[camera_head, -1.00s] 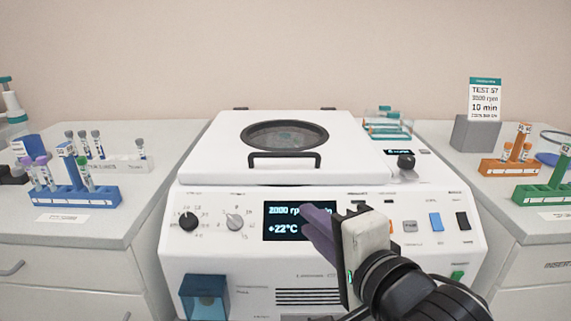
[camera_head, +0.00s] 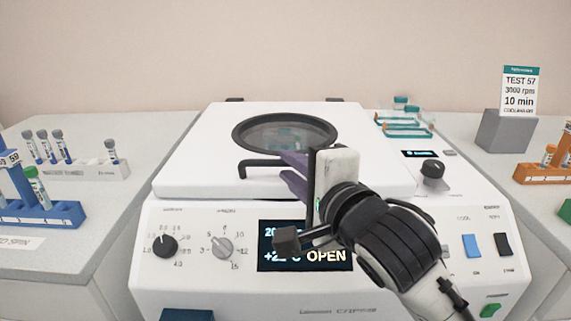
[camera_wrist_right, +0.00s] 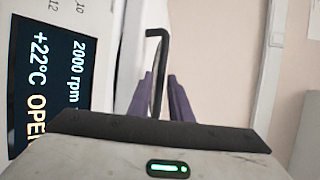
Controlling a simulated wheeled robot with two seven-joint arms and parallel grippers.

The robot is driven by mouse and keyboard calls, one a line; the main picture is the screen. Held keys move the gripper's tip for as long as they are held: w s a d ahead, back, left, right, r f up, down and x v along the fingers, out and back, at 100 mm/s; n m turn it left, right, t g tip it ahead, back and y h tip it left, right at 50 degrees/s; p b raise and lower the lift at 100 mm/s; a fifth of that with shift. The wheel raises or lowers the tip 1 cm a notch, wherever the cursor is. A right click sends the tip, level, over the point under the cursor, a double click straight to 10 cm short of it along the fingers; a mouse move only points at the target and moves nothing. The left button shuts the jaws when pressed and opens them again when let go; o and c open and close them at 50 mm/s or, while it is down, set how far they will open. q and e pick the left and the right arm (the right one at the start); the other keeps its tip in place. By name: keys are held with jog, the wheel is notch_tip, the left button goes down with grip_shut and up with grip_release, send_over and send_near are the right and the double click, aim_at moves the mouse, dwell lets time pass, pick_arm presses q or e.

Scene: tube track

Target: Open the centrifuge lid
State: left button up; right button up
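The white centrifuge (camera_head: 210,285) stands in the middle of the head view. Its lid (camera_head: 190,140) lies down flat over the top, with a round dark-rimmed window (camera_head: 285,133) and a black bar handle (camera_head: 262,163) at the front. The display (camera_head: 306,256) reads OPEN. My right gripper (camera_head: 288,171) is at the right part of the handle and hides some of it. In the right wrist view, the handle (camera_wrist_right: 153,34) runs between the two purple fingers (camera_wrist_right: 159,95), which stand apart with a small gap. My left gripper is not in view.
Counters flank the centrifuge. A blue tube rack (camera_head: 50,213) and a white rack (camera_head: 85,172) are on the left. An orange rack (camera_head: 535,172) and a grey block (camera_head: 503,132) with a sign are on the right. Knobs and switches line the front panel.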

jog(key=shift+x, duration=1.5)
grip_shut()
